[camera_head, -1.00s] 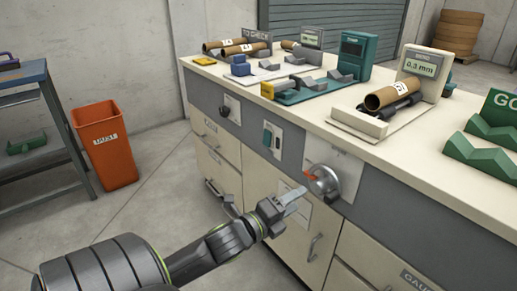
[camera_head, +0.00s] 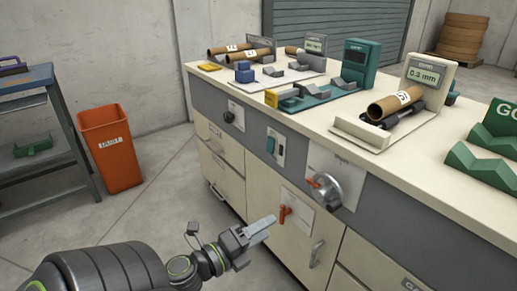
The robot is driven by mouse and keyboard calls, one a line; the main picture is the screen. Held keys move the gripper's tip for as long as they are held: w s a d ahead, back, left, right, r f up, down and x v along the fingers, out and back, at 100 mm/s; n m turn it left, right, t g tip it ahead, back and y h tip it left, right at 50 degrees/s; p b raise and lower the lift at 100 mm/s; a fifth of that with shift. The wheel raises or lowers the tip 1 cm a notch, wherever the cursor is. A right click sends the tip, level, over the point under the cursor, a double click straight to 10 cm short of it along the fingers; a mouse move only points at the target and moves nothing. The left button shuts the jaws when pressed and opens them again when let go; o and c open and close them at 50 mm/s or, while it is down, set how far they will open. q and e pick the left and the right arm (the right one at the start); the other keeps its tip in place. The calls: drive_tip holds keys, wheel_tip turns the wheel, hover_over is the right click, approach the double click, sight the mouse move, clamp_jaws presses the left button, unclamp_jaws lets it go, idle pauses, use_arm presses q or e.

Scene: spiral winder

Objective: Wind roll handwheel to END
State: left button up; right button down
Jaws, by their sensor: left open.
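A tan roll (camera_head: 396,101) with a white label lies on rollers of a cradle on the bench top, before a display (camera_head: 427,76) reading about 0.3 mm. Any END lettering is too small to read. My right gripper is not in view.
A cabinet handle (camera_head: 317,254) protrudes below the handwheel. Green V-blocks (camera_head: 482,168) stand at the right. An orange bin (camera_head: 112,150) stands on otherwise open floor at the left.

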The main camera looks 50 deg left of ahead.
use_arm(q)
drive_tip(key=shift+s, duration=0.4)
idle(1.1)
